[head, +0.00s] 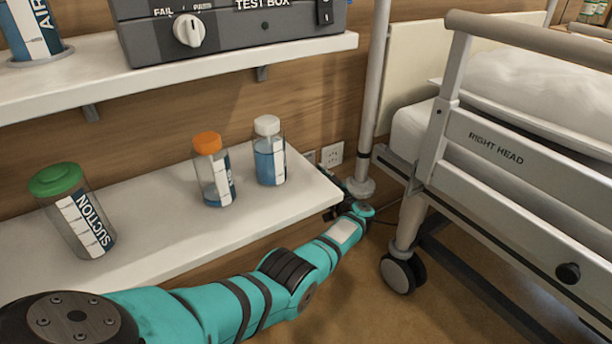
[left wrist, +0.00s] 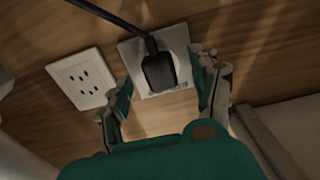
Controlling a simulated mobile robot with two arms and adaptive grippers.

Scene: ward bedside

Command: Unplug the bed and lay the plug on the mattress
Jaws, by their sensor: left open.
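The black plug (left wrist: 158,72) sits in a white wall socket (left wrist: 178,38), with its dark cord (left wrist: 110,16) running up and left in the left wrist view. My left gripper (left wrist: 165,72) is open, with one finger on each side of the plug and a gap showing on both sides. In the head view my left gripper (head: 345,192) is low by the wall, past the shelf end, and partly hidden. The plug cannot be made out there. The pale mattress (head: 412,127) lies on the bed (head: 500,150) at the right. My right gripper is not in view.
A second, empty socket (left wrist: 82,78) is beside the plugged one. The lower shelf (head: 150,255) holds a green-capped jar (head: 75,215), an orange-capped bottle (head: 214,172) and a white-capped bottle (head: 268,155) above my left arm.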

